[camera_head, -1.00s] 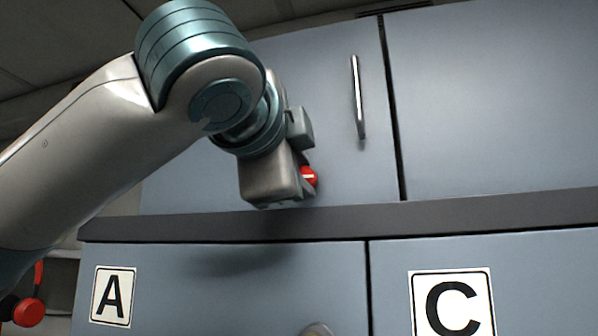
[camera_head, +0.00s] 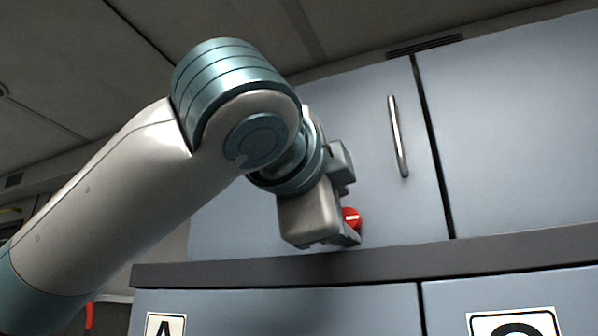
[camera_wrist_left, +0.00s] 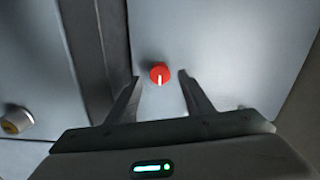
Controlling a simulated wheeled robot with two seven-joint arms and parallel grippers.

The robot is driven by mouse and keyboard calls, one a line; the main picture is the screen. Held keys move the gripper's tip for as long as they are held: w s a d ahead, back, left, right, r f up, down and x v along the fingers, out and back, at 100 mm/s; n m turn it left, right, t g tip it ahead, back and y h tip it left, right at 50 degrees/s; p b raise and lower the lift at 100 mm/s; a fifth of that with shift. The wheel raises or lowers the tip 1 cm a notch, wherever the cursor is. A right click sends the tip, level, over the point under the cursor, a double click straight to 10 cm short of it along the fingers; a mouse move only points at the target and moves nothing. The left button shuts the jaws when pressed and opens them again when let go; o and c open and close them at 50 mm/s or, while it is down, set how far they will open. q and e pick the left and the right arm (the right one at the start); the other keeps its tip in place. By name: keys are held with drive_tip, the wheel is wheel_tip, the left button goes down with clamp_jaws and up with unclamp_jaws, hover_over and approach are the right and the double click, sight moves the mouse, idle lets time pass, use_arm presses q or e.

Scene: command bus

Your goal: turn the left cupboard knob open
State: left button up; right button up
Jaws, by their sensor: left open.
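The red cupboard knob (camera_head: 351,218) with a white line sits low on the blue-grey left upper cupboard door (camera_head: 370,130). It also shows in the left wrist view (camera_wrist_left: 160,74), where its white line runs up and down the picture. My left gripper (camera_head: 347,210) is open at the door, and its palm hides part of the area around the knob in the head view. In the left wrist view the two fingers are apart, with the knob between their tips and a gap on each side. My right gripper is in neither view.
A vertical metal handle (camera_head: 398,137) is on the same door, right of the gripper. A dark ledge (camera_head: 400,262) runs just below. Lower cupboards carry letter labels (camera_head: 165,325). Another knob (camera_wrist_left: 16,121) shows at left in the wrist view.

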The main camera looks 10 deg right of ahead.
use_arm(q)
drive_tip(key=b+v, duration=0.4)
drive_tip(key=v, duration=1.1)
drive_tip(key=shift+s+a, duration=0.15)
drive_tip(key=shift+a, duration=0.05)
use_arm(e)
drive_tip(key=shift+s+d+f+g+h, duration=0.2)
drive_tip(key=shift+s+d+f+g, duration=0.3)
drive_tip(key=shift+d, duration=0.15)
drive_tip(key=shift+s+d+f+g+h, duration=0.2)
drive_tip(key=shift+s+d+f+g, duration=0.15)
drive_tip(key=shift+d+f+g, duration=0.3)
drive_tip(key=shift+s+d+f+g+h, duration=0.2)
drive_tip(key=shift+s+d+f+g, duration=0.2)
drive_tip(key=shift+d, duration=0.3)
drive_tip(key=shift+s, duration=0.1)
